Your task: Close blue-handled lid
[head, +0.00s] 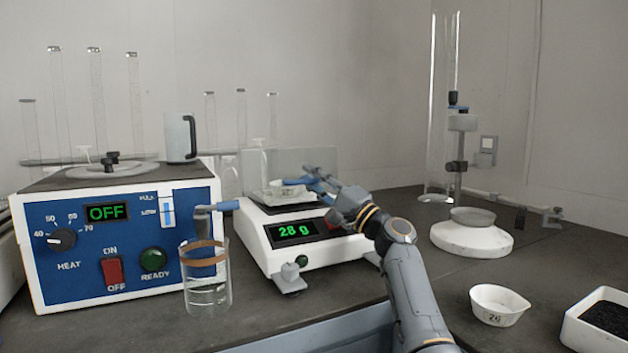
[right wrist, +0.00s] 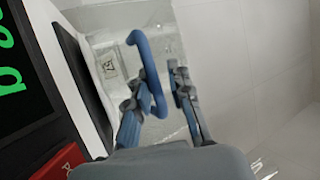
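The white balance (head: 315,255) stands mid-bench and its display reads 28 g. A clear lid panel (head: 322,160) shows above and behind its pan. The blue handle (head: 296,182) shows in front of the panel, and as a curved bar in the right wrist view (right wrist: 138,40). A white dish (head: 287,194) sits on the pan, partly hidden. My right gripper (head: 312,178) is at the handle. In the right wrist view its fingers (right wrist: 164,85) are apart, with the handle's lower end by the left finger; contact is unclear. My left gripper is out of view.
A blue-and-white heater (head: 125,245) reading OFF stands left, with a glass beaker (head: 207,295) before it. A white round-based stand (head: 472,240) is right. A numbered white dish (head: 498,305) and a tray of black grains (head: 572,325) lie at the front right.

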